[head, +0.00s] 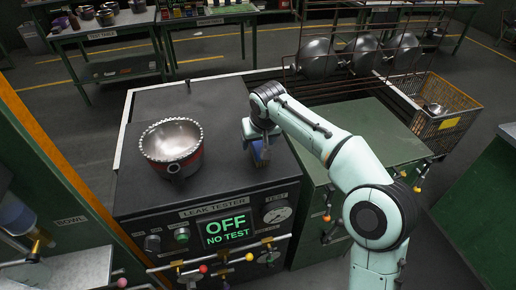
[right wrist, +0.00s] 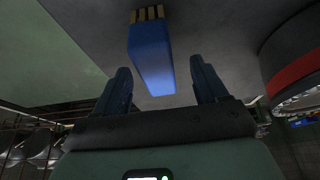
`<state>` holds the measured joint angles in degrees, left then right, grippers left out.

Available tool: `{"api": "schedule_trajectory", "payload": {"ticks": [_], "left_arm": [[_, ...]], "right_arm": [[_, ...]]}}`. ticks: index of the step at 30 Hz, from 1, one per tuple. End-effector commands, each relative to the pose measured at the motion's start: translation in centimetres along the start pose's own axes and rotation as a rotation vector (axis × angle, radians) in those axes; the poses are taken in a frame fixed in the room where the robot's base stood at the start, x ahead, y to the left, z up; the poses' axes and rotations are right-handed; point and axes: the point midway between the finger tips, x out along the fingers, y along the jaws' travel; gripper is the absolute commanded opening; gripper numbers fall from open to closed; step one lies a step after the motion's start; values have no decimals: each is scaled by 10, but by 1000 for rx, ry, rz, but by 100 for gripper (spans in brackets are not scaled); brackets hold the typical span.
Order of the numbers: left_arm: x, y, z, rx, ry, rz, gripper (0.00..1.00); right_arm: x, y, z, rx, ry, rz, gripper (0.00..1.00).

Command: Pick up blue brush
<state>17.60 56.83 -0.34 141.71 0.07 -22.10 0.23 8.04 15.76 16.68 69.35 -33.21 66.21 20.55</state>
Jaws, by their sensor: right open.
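The blue brush (head: 260,154) is on the black top of the leak tester, right of the pot. In the head view my right gripper (head: 258,138) is directly over it and hides part of it. In the right wrist view the blue brush (right wrist: 150,58) shows as a blue block with tan bristles at its far end. It lies between the two spread fingers of my right gripper (right wrist: 161,66), with gaps visible on both sides. The right gripper is open. My left gripper is not in view.
A steel pot with a red band (head: 172,146) stands left of the brush on the leak tester (head: 215,110); its display reads OFF, NO TEST. A green surface (head: 365,140) lies to the right. A rack with hanging bowls (head: 361,55) and a wire basket (head: 432,120) are behind and right.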

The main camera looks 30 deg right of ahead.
Motion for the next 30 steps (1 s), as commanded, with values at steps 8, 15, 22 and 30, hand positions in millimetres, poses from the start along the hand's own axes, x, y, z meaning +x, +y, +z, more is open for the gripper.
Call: {"api": "schedule_trajectory", "payload": {"ticks": [8, 15, 22, 30], "left_arm": [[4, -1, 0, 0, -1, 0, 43], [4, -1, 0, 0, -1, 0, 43], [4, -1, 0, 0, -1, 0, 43], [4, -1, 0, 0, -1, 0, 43]], "right_arm": [[42, 5, 0, -1, -4, 1, 72], [46, 4, -1, 0, -2, 0, 72], [46, 4, -1, 0, -2, 0, 15], [44, 4, -2, 0, 0, 0, 14]]}}
